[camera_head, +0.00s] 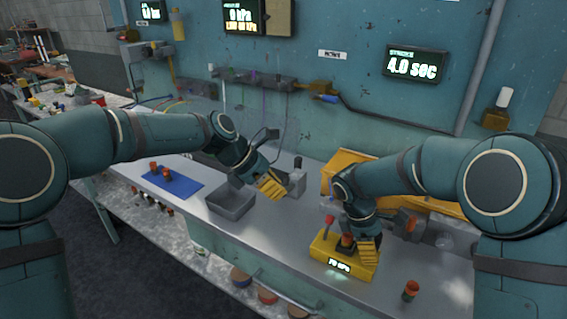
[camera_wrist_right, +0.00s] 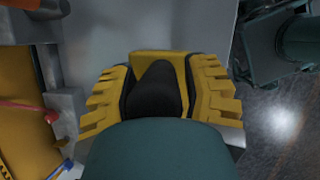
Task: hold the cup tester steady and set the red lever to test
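The yellow cup tester (camera_head: 330,262) sits near the front of the grey bench in the head view, with a lit readout on its front face. Its red lever (camera_head: 329,219) stands up at the tester's left side. A dark piece with a red top (camera_head: 346,240) is at its middle. My right gripper (camera_head: 368,250) is at the tester's right end, pointing down; whether it touches is unclear. In the right wrist view its yellow fingers (camera_wrist_right: 160,95) flank a dark shape, and a red rod (camera_wrist_right: 25,105) shows at left. My left gripper (camera_head: 271,186) hangs over the bench, away from the tester.
A grey tray (camera_head: 232,213) lies below and left of my left gripper. A blue mat (camera_head: 185,187) with orange-red pieces is further left. An orange-and-dark piece (camera_head: 410,290) stands right of the tester. A yellow panel (camera_head: 345,160) is behind. Bench between tray and tester is clear.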

